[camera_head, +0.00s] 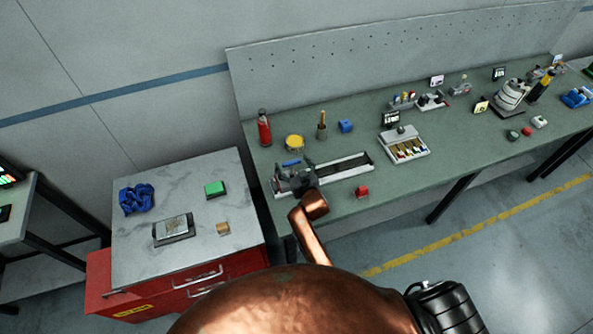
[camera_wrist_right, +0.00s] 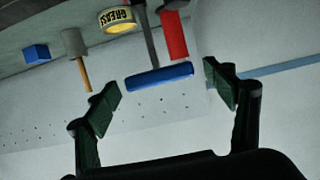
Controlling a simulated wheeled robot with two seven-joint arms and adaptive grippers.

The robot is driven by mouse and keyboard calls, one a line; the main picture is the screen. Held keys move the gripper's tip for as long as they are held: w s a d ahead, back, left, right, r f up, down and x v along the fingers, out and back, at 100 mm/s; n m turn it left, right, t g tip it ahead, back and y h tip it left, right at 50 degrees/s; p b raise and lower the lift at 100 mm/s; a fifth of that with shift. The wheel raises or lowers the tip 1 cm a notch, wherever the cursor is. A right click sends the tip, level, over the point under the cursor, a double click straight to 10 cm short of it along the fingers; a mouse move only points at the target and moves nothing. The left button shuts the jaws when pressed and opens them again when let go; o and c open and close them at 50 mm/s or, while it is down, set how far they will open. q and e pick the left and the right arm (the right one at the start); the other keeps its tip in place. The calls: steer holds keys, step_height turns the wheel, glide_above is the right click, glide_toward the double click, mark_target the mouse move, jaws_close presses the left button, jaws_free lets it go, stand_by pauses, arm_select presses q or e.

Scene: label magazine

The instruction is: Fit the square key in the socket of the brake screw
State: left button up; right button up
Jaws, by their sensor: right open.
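The square key, with a blue cross-bar handle (camera_head: 291,162) and a grey shaft, stands at the left end of the long rail unit (camera_head: 345,167) on the green bench. In the wrist view the blue handle (camera_wrist_right: 158,77) shows ahead of and between the fingertips, its shaft (camera_wrist_right: 148,38) running away from it. My right gripper (camera_head: 296,176) is open at the handle; in the wrist view its two fingers (camera_wrist_right: 162,93) stand apart with nothing clamped. The brake screw and its socket cannot be made out; gripper and arm cover that area. My left gripper is not in view.
A red bottle (camera_head: 264,128), yellow grease tin (camera_head: 295,142), grey pot with a wooden handle (camera_head: 322,127) and blue block (camera_head: 345,126) stand behind the rail. A red block (camera_head: 361,191) lies in front. A label tray (camera_head: 405,150) is to the right.

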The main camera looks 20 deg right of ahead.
steer(key=v, duration=1.1)
steer(key=s+d+f+g+h, duration=0.2)
steer(key=s+d+f+g, duration=0.35)
steer(key=s+d, duration=0.6)
steer(key=s+d+f+g, duration=0.1)
steer(key=s+d+g, duration=0.15)
steer(key=s, duration=0.85)
steer(key=s+d+f+g, duration=0.1)
steer(key=s+f+g, duration=0.15)
steer(key=s, duration=0.85)
step_height(320, 180, down, 37)
steer(key=a+g+y+b, duration=0.1)
steer(key=a+g+b, duration=0.1)
steer(key=b, duration=0.8)
steer(key=s+f+b, duration=0.4)
steer(key=s+f, duration=0.6)
steer(key=f, duration=0.4)
steer(key=s+f+n+b, duration=0.1)
steer(key=s+f+b, duration=0.3)
steer(key=s+f, duration=0.7)
step_height(320, 180, down, 3)
steer(key=shift+f+g, duration=0.1)
steer(key=shift+g, duration=0.35)
